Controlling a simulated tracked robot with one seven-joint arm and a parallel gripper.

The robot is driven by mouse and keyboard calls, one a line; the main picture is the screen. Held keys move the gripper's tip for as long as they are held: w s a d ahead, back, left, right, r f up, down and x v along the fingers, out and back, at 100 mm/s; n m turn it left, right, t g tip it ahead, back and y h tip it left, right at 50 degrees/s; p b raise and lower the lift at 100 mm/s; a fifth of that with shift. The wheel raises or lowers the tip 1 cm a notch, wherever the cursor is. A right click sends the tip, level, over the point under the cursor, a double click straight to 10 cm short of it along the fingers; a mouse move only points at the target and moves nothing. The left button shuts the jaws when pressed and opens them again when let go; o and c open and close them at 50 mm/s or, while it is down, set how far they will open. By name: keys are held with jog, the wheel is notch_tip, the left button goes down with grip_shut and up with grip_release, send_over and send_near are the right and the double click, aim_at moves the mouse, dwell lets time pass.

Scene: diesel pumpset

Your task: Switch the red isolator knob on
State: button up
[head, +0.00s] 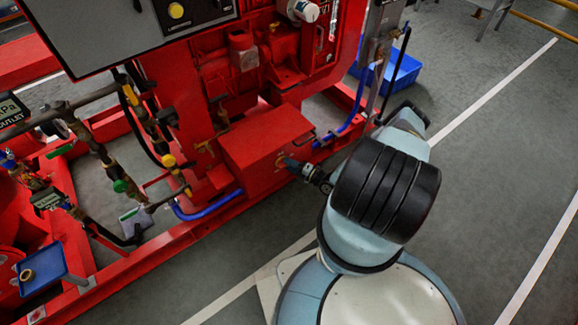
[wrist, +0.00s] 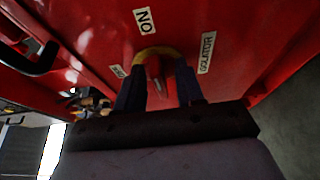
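The red isolator knob (wrist: 154,72) sits in a yellow ring (wrist: 158,52) on a red panel in the wrist view. A label that looks like ON turned upside down (wrist: 143,20) is above it, an ISOLATOR label (wrist: 206,53) is to its right, and a small unreadable label (wrist: 117,71) is to its left. My gripper (wrist: 160,76) has its two dark fingers apart, one on each side of the knob. Narrow gaps seem to show beside the knob. In the head view my gripper (head: 289,164) is at the face of the red box (head: 262,140), and the knob is mostly hidden.
A black handle (wrist: 35,58) stands out from the panel at the upper left of the wrist view. In the head view, pipes and valves (head: 110,165) fill the left side, a blue bin (head: 400,72) stands behind my arm, and grey floor is clear to the right.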

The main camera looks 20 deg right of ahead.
jog(key=v, duration=1.3)
jog(key=shift+s+d, duration=0.25)
dwell(2.1)
